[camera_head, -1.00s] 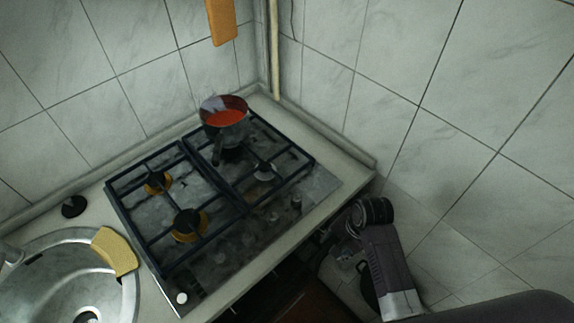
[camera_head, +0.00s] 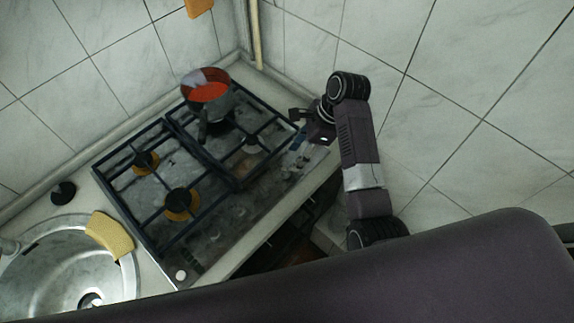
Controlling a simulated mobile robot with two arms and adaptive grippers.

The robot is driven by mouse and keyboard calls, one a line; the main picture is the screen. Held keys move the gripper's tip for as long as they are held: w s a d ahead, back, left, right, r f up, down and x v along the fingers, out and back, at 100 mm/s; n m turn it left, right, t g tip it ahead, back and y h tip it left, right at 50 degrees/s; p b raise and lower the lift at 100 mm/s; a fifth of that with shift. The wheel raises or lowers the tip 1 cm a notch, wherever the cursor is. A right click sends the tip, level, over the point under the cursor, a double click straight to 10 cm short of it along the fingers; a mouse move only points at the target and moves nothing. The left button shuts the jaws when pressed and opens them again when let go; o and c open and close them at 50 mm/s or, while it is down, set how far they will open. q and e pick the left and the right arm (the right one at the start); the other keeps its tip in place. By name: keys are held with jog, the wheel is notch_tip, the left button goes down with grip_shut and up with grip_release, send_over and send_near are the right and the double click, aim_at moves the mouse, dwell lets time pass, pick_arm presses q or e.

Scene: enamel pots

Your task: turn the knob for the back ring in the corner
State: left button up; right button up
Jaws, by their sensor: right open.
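The gas hob (camera_head: 222,190) has dark grates over several burners. My right gripper (camera_head: 299,127) is open and empty, over the hob's right end near the wall. I cannot tell whether it touches anything. My left gripper is not in view.
A steel sink (camera_head: 60,265) with a yellow sponge (camera_head: 109,235) on its rim lies at the left. A small black round object (camera_head: 63,192) sits on the counter. A pale pipe (camera_head: 255,35) runs up the corner. Tiled walls close off the back and right.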

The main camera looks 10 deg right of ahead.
aim_at(286, 168)
jog(key=p+x, duration=0.1)
jog(key=x, duration=0.6)
jog(key=shift+s, duration=0.1)
